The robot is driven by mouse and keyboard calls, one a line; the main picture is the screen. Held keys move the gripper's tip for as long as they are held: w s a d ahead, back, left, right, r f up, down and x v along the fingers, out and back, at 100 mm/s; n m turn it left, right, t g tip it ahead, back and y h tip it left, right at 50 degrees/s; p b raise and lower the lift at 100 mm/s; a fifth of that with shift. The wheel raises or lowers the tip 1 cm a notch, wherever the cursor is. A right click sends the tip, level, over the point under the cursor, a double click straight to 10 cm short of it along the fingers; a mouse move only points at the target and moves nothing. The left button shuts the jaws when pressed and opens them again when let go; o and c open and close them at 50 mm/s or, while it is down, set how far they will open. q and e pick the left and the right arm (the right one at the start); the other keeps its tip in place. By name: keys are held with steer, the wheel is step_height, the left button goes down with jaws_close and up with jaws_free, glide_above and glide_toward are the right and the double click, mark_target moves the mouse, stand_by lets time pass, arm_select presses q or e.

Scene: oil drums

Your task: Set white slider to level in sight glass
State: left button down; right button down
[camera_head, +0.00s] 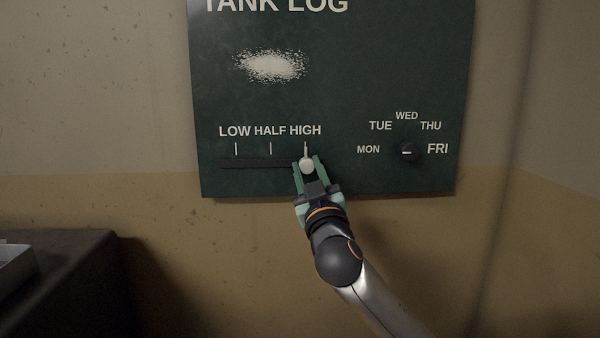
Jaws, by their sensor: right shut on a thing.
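The white slider (306,166) is a small pale knob at the right end of a dark horizontal slot (255,163), under the HIGH mark. LOW, HALF and HIGH labels with short white tick lines stand above the slot. The slot sits on a dark green TANK LOG board (330,80). My right gripper (307,165) reaches up from below, its green fingers shut on the slider from both sides. The sight glass is not in view. My left gripper is not in view.
A black day dial (407,151) with MON to FRI around it sits to the right on the board. A white smudge (270,66) is above the labels. A dark surface (70,270) with a light tray (14,268) stands at the lower left.

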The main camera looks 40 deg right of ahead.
steer(key=c, duration=1)
jaws_free()
steer(key=o, duration=0.5)
arm_select(q)
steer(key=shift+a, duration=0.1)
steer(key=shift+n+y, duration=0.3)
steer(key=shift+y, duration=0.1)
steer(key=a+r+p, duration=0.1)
steer(key=p, duration=0.1)
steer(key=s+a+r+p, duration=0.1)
steer(key=p, duration=0.1)
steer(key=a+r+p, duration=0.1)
steer(key=p, duration=0.2)
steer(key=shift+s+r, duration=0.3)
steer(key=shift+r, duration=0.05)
arm_select(e)
steer(key=v, duration=1.2)
steer(key=shift+s+a+f, duration=0.15)
steer(key=shift+s+f, duration=0.05)
